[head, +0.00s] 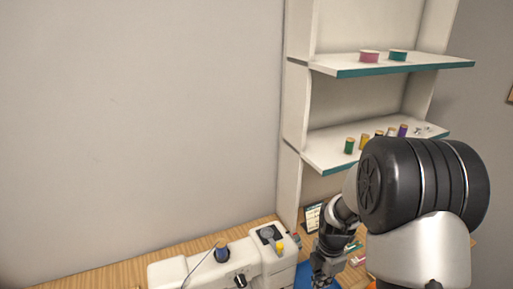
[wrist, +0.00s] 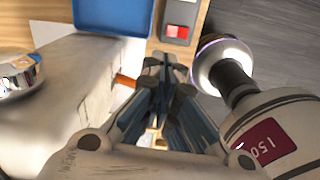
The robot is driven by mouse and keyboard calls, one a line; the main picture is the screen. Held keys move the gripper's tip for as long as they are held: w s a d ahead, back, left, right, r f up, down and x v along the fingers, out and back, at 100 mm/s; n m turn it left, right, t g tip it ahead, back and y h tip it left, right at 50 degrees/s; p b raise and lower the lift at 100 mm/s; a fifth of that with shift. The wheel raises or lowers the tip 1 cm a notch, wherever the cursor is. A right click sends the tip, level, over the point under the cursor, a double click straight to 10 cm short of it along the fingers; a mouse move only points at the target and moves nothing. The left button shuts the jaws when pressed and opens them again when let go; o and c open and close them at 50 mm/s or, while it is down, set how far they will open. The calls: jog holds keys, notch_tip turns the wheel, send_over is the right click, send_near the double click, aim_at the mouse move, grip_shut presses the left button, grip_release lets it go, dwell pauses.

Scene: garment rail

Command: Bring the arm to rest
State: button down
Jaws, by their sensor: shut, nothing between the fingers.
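My gripper (wrist: 168,62) is shut and empty in the wrist view, its two dark fingers drawn together at the tips. In the head view my arm folds down at the right, and part of the gripper end (head: 322,268) shows low beside the white sewing machine (head: 225,266). The fingertips are hard to make out there. In the wrist view a pale body, which looks like the machine (wrist: 60,95), lies close at the left of the fingers.
A blue tray (wrist: 112,14) lies beyond the fingertips, near a small red and grey item (wrist: 180,28). A shelf unit (head: 295,110) with several thread spools (head: 364,142) stands behind my arm. The wooden table (head: 110,272) is bare at the left.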

jog(key=s+a+r+m+t, duration=0.1)
jog(key=s+a+r+m, duration=0.1)
jog(key=s+r+m, duration=0.45)
jog(key=s+a+r+m+t, duration=0.1)
jog(key=a+r+m, duration=0.2)
jog(key=r, duration=0.7)
jog(key=s+a+r+m+t, duration=0.1)
jog(key=s+r+m, duration=0.2)
jog(key=s+m, duration=0.2)
jog(key=s+a+r+m+t+b, duration=0.1)
jog(key=s+a+r+m, duration=0.1)
jog(key=s+m, duration=0.4)
jog(key=s+r, duration=0.1)
jog(key=s, duration=0.2)
jog(key=shift+r, duration=0.2)
jog(key=shift+m, duration=0.25)
